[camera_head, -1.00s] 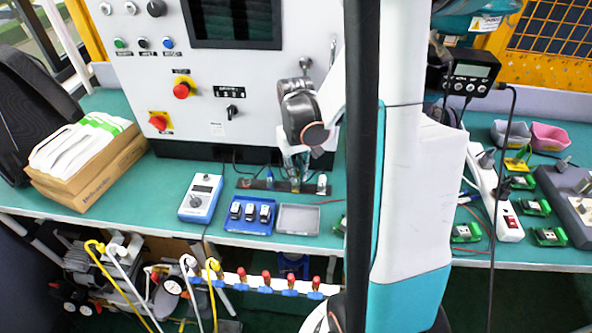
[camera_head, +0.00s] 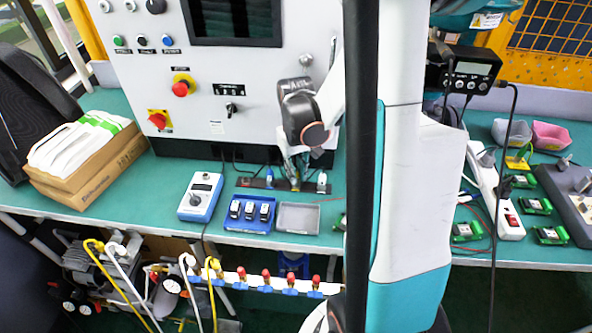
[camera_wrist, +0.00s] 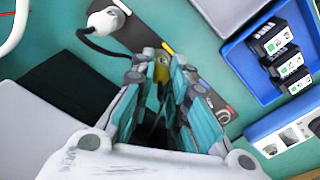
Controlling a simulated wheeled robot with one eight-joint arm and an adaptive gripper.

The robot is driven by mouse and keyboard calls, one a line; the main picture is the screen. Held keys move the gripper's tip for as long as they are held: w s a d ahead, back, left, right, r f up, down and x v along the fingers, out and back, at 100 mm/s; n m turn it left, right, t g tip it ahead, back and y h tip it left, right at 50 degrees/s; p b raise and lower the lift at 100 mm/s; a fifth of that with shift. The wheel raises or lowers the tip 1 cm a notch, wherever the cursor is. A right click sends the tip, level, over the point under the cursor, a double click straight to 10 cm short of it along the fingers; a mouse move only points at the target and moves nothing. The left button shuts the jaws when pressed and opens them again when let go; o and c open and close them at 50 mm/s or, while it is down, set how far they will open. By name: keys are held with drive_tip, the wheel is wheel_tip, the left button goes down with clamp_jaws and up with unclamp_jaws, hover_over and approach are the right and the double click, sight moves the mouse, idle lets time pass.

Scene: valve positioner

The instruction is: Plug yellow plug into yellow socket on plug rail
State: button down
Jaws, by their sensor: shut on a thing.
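The dark plug rail (camera_head: 255,184) lies flat on the green bench in front of the grey cabinet. My gripper (camera_head: 294,178) points down over the rail, between a blue plug (camera_head: 269,178) and a white plug (camera_head: 322,181). In the wrist view my gripper (camera_wrist: 163,82) is shut on the yellow plug (camera_wrist: 162,68), which sits between the fingertips right over the rail (camera_wrist: 140,35). The fingers hide most of the plug and its lower end. I cannot tell whether it is seated in the socket. A small yellow mark (camera_wrist: 168,48) shows on the rail beside it.
A blue tray (camera_head: 248,226) with black-and-white modules and a grey tray (camera_head: 298,218) stand in front of the rail. A blue-and-white meter (camera_head: 201,197) is to their left. A white plug with a black cable (camera_wrist: 104,20) sits close by on the rail.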

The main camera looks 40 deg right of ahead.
drive_tip(key=shift+f, duration=0.1)
idle(0.6)
drive_tip(key=c, duration=1.5)
unclamp_jaws()
drive_tip(key=o, duration=0.3)
drive_tip(key=shift+o, duration=0.2)
drive_tip(key=shift+r, duration=0.2)
drive_tip(key=shift+r+p, duration=2.55)
drive_tip(key=shift+r, duration=0.85)
